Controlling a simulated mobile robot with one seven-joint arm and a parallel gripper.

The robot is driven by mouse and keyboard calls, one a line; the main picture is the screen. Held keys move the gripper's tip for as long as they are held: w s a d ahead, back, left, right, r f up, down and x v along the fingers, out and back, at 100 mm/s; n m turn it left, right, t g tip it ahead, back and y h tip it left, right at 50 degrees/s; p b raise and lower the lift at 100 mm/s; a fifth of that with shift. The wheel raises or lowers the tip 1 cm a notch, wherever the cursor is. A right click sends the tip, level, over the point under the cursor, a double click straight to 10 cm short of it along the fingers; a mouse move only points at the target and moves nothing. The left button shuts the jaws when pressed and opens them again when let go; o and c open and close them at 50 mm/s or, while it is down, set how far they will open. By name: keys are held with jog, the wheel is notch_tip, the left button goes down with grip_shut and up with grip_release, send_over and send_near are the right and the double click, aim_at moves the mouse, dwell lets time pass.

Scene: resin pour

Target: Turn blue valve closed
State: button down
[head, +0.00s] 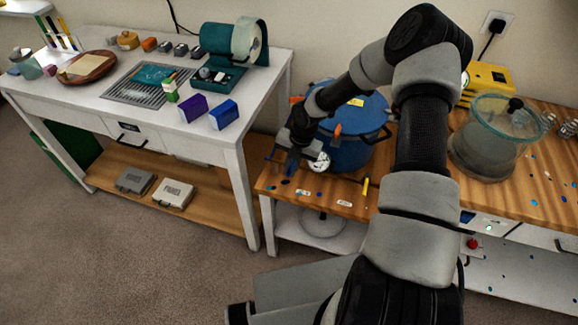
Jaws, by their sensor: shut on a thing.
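The blue pressure pot (350,153) stands on the wooden bench, partly behind my arm. A round white gauge (320,162) faces out at its lower left. My gripper (287,159) is at the left of the pot, just left of the gauge, pointing down. A small blue part, the blue valve (291,165), shows between its fingers, and the gripper is shut on it. The fingers cover most of the valve, so its handle angle cannot be told. Orange clamps (338,132) show on the pot's side.
A glass chamber (490,145) and a yellow pump (487,80) stand on the bench at right. A yellow-handled tool (365,187) lies near the bench's front edge. Carpet is clear in front.

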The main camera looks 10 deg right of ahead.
dwell(0.3)
jog(key=c, duration=1.8)
grip_release()
jog(key=d+r, duration=0.1)
jog(key=r, duration=0.4)
jog(key=s+d+r+p, duration=0.1)
jog(key=r, duration=0.5)
jog(key=d+r, duration=0.1)
jog(key=r, duration=0.5)
jog(key=shift+s+p, duration=0.3)
jog(key=shift+p, duration=0.05)
